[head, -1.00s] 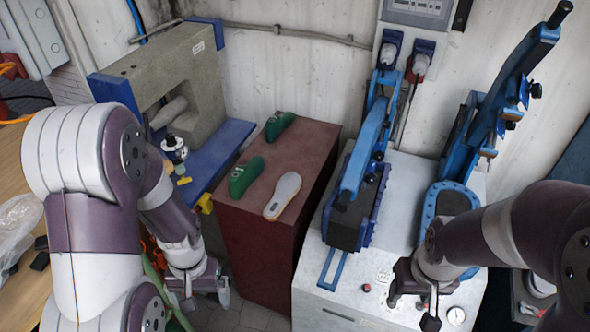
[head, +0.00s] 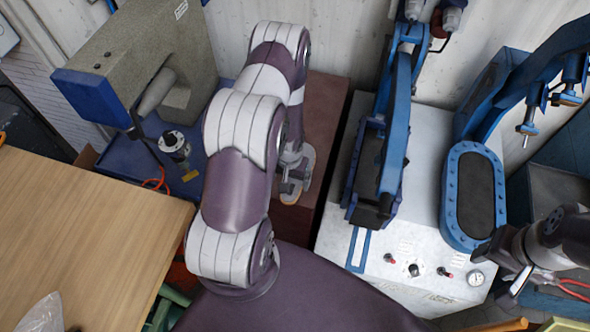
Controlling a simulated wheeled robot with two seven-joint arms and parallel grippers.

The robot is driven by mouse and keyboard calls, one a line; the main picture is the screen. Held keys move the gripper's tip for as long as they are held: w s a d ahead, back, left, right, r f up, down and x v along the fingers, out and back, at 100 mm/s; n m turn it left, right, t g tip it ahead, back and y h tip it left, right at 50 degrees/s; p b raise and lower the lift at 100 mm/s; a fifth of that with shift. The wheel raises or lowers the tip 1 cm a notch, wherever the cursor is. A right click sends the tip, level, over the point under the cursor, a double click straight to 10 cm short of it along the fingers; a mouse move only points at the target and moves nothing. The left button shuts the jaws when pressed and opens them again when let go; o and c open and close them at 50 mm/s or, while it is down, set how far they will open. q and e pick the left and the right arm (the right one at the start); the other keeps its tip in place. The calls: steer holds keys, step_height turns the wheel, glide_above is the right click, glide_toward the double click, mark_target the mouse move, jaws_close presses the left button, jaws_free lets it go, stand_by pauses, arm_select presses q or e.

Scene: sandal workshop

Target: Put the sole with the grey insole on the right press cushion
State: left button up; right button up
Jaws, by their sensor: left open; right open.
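The sole with the grey insole (head: 308,163) lies on the dark red block (head: 326,115), partly hidden by my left arm and gripper. My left gripper (head: 291,192) is open over the near end of the sole; I cannot tell whether its fingers are around it or touch it. The right press cushion (head: 473,196) is a dark oval pad in a blue studded frame, and it is bare. My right gripper (head: 499,272) is open and empty, low at the right, near the press's front corner.
The left press (head: 380,150), with its long blue lever, stands between the block and the right cushion. The right press's raised blue arm (head: 545,65) rises behind the cushion. A wooden table (head: 85,235) is at the left. A grey machine (head: 140,60) stands behind it.

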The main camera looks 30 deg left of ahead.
arm_select(q)
steer(key=shift+f+b, duration=0.35)
steer(key=shift+f, duration=0.25)
steer(key=f+b, duration=0.2)
steer(key=w+a+f+b, duration=0.1)
steer(key=f, duration=0.1)
steer(key=f+b, duration=0.1)
steer(key=b, duration=0.1)
steer(key=f+b, duration=0.1)
steer(key=shift+s+d+f, duration=0.25)
steer(key=shift+s+f, duration=0.1)
steer(key=shift+f+b, duration=0.35)
steer(key=shift+b, duration=0.15)
steer(key=shift+w+a+f, duration=0.15)
steer(key=shift+f, duration=0.15)
steer(key=shift+r, duration=0.1)
arm_select(e)
step_height(320, 180, down, 8)
steer(key=shift+w+a+f, duration=0.2)
steer(key=shift+w+a, duration=0.2)
steer(key=shift+a, duration=0.05)
